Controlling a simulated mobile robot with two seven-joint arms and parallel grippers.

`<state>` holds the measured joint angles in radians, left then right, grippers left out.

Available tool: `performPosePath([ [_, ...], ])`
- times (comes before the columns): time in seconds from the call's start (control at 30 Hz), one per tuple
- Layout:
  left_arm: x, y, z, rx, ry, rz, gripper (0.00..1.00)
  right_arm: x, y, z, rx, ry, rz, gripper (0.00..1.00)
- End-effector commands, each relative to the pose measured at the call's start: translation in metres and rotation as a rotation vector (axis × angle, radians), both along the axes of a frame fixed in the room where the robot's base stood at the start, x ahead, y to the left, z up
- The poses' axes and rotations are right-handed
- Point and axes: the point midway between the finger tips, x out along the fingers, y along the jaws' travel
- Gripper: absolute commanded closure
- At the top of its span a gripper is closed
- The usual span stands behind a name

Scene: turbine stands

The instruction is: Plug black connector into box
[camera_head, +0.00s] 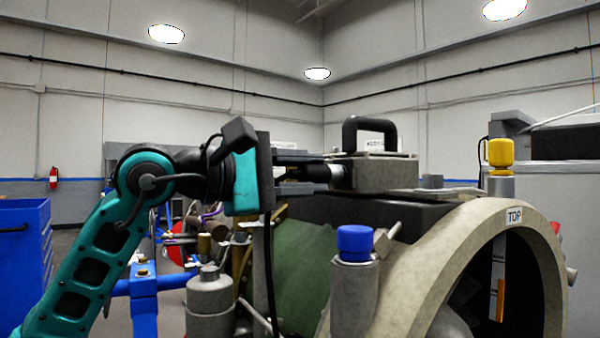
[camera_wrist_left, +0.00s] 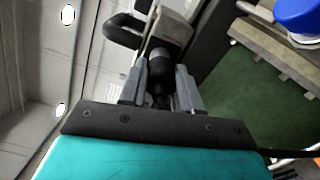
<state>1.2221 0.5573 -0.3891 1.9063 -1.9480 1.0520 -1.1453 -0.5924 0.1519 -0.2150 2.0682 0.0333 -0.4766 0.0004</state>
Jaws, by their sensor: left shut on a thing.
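The box (camera_head: 378,174) is a grey metal block with a black handle on top, sitting on the turbine in the head view. It also shows in the left wrist view (camera_wrist_left: 178,28). My left gripper (camera_head: 322,173) comes in from the left and is shut on the black connector (camera_head: 318,174). In the left wrist view the connector (camera_wrist_left: 158,72) lies between the two grey fingers (camera_wrist_left: 160,85), its far end at the side of the box. I cannot tell how deep it sits in the box. My right gripper is not in view.
The turbine's beige ring marked TOP (camera_head: 440,262) stands at the right front. A blue-capped post (camera_head: 354,245) rises before the box, and a yellow-capped post (camera_head: 501,155) stands to the right. A blue cabinet (camera_head: 25,250) is at far left.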

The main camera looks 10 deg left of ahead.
Motion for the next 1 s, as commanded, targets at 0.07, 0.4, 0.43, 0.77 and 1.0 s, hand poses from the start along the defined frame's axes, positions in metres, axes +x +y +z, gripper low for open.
performPosePath([
  [0.07,0.0019,-0.0013,0.0032,-0.008,-0.007,0.001,1.00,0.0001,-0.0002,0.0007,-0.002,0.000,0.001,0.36],
  [0.4,0.0021,-0.0014,0.0038,-0.010,-0.007,0.001,0.58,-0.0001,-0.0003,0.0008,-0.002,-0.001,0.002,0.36],
  [0.43,0.0020,-0.0013,0.0037,-0.008,-0.007,0.001,0.55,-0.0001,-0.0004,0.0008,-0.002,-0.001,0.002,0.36],
  [0.77,0.0014,-0.0008,0.0020,-0.005,-0.005,0.001,0.38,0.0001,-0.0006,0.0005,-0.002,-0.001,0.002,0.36],
  [1.0,0.0013,-0.0007,0.0014,-0.004,-0.003,0.001,0.30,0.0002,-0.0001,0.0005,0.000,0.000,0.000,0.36],
])
